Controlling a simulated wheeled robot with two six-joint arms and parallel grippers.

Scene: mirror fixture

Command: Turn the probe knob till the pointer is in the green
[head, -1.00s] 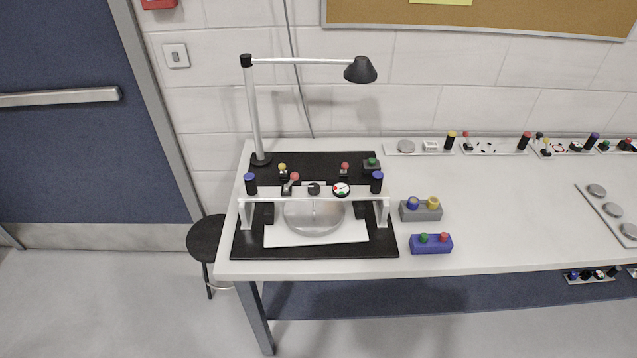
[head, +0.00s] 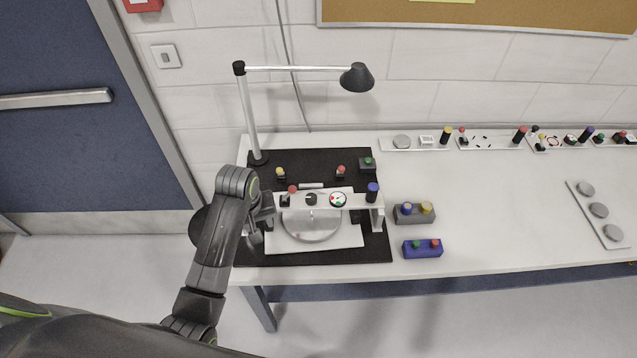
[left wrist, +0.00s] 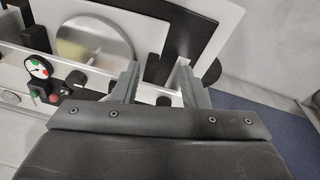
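The fixture's pale bridge (head: 325,201) spans a round mirror disc (head: 310,227). On the bridge are a red-tipped lever (head: 292,189), a black knob (head: 311,199), a round dial (head: 338,199) with red and green patches, and a blue-topped post (head: 373,191) at the right end. I cannot read the dial's pointer. The dial also shows in the left wrist view (left wrist: 39,66), with the black knob (left wrist: 77,80) near it. My left gripper (head: 264,213) is at the bridge's left end, hiding the post there. In the left wrist view its fingers (left wrist: 160,82) are apart, away from the black knob.
A lamp (head: 246,110) stands behind the fixture on the black mat (head: 350,252). A grey block (head: 414,216) and a blue block (head: 422,250) with buttons stand to the right. Red and yellow knobs are behind the bridge. The table right of the blocks is mostly clear.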

